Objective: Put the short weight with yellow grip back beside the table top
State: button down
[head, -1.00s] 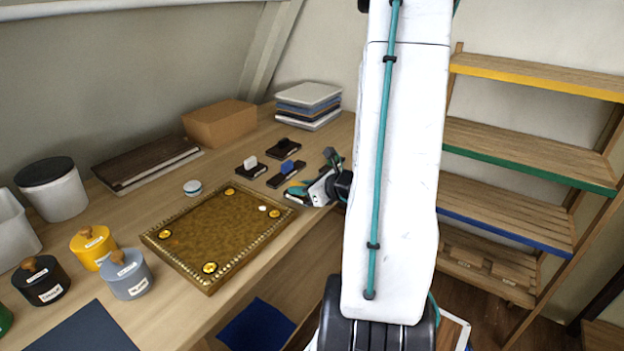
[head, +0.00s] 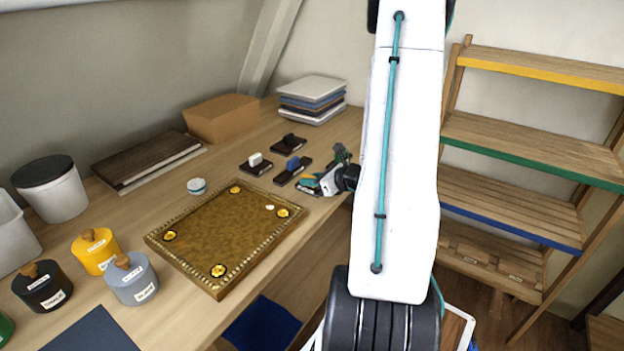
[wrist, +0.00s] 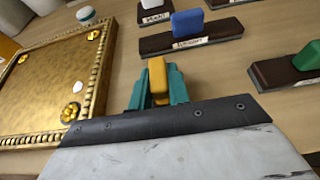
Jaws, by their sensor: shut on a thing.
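The short weight's yellow grip (wrist: 158,80) stands between the two teal fingers of my gripper (wrist: 158,88) in the wrist view. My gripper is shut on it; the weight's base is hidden. In the head view my gripper (head: 314,185) is low over the wooden bench, right of the gilt table top's far right corner and apart from it. The table top (head: 220,232) lies flat, with an ornate rim and gold rosettes at its corners. It also shows at the left of the wrist view (wrist: 45,85). A small white spot (head: 269,207) is on its surface.
Dark-based weights with a white grip (head: 256,161), blue grip (head: 293,163) and black grip (head: 289,140) stand beyond my gripper. A green-grip weight (wrist: 308,57) is to the right. A round white-and-teal tin (head: 197,186) sits behind the table top. Lidded pots stand left.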

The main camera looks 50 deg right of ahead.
jog(key=c, duration=1.3)
grip_release()
